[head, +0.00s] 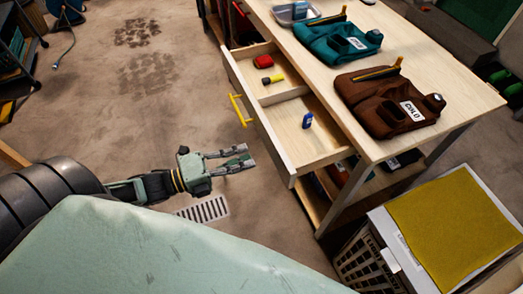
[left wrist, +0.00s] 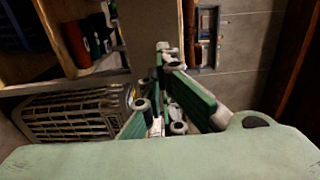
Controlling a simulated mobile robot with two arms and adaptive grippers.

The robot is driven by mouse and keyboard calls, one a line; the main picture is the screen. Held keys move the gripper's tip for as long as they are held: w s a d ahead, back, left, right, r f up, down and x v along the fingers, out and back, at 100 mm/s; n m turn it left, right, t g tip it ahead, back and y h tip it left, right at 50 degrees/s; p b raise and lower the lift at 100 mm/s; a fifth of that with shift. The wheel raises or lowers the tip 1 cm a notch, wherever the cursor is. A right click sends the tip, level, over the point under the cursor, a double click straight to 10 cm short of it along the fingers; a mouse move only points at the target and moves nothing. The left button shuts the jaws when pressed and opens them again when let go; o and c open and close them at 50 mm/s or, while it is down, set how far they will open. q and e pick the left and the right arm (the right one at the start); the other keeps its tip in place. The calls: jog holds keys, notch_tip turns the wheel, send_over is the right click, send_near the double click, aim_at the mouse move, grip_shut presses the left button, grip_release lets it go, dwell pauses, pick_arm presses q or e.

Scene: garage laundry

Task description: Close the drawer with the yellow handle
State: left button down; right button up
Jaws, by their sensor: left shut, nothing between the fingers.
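The wooden drawer (head: 285,120) is pulled out from the left side of the workbench. Its yellow handle (head: 238,110) is on the front panel, facing left. Inside the drawer lie a red item (head: 263,61), a small yellow and black item (head: 272,80) and a blue item (head: 307,121). My left gripper (head: 250,158) is shut and empty, left of the drawer's front panel and nearer to me than the handle, not visibly touching either. In the left wrist view its green fingers (left wrist: 170,62) show, with no handle seen there. My right gripper is not in view.
The workbench top (head: 455,85) holds a teal garment (head: 338,40), a brown garment (head: 385,98) and a tray (head: 296,12). A basket (head: 365,262) under a yellow-topped box (head: 440,225) stands at the lower right. The floor left of the drawer is clear around a drain grate (head: 204,209).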

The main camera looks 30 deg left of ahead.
aim_at(272, 149)
pick_arm(q)
jog(key=shift+x, duration=2.9)
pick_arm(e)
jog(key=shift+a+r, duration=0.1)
